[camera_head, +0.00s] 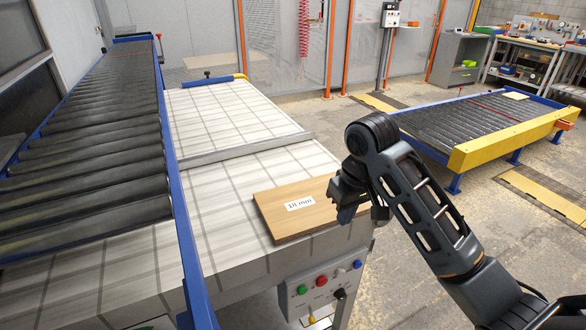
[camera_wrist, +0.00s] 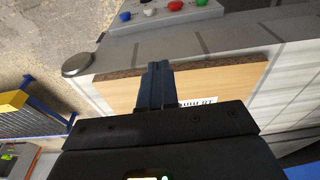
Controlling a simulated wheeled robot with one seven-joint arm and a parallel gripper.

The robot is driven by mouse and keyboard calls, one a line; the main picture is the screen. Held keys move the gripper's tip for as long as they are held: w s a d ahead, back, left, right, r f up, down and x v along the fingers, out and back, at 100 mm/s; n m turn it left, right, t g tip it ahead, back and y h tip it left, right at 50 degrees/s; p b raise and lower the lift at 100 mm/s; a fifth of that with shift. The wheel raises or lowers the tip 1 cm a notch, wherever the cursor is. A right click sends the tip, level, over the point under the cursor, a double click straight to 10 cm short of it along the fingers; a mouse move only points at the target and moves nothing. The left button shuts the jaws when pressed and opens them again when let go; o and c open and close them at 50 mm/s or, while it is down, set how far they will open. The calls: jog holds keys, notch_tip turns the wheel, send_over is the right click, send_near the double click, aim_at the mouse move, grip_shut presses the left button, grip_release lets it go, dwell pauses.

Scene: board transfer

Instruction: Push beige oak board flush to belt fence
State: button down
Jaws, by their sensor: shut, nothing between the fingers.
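The beige oak board (camera_head: 275,220) lies flat near the front right edge of the white, grey-lined belt (camera_head: 222,220). It carries a white "18 mm" label. The belt fence (camera_head: 247,149), a grey metal bar, crosses the belt beyond the board, with bare belt between them. My gripper (camera_head: 343,208) is at the board's right end, partly hiding it. In the wrist view its closed fingers (camera_wrist: 157,70) reach across the oak board (camera_wrist: 225,88), with nothing held; I cannot tell whether they touch it. The fence is not visible there.
A black roller conveyor (camera_head: 90,150) with a blue side rail runs along the left of the belt. A control panel with coloured buttons (camera_head: 322,281) is below the board. Another roller conveyor (camera_head: 470,122) with a yellow end stands at the right. Belt beyond the fence is clear.

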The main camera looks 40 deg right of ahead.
aim_at(304, 182)
jog(key=shift+w+d+f+b, duration=0.15)
jog(key=shift+w+d+f, duration=0.25)
jog(key=shift+w, duration=0.6)
jog(key=shift+w+d+f+b, duration=0.15)
jog(key=shift+w+f, duration=0.4)
jog(key=shift+w, duration=0.5)
jog(key=shift+w+d+f+b, duration=0.15)
jog(key=shift+w+d+f, duration=0.25)
jog(key=shift+w, duration=0.6)
jog(key=shift+w+d+f, duration=0.1)
jog(key=shift+w+d, duration=0.1)
jog(key=shift+w, duration=0.7)
jog(key=shift+w+d+r, duration=0.1)
jog(key=shift+w+d, duration=0.15)
jog(key=shift+w, duration=0.65)
jog(key=shift+w+d+f, duration=0.1)
jog(key=shift+w+d, duration=0.1)
jog(key=shift+w, duration=0.7)
jog(key=shift+w+d+b, duration=0.4)
jog(key=shift+w+d, duration=0.05)
jog(key=shift+w, duration=1.05)
jog(key=shift+w+d+b, duration=0.4)
jog(key=shift+w+d, duration=0.05)
jog(key=shift+w, duration=1.05)
jog(key=shift+w+d+b, duration=0.4)
jog(key=shift+w+d, duration=0.05)
jog(key=shift+w, duration=1.05)
jog(key=shift+s+p, duration=0.25)
jog(key=shift+p, duration=0.2)
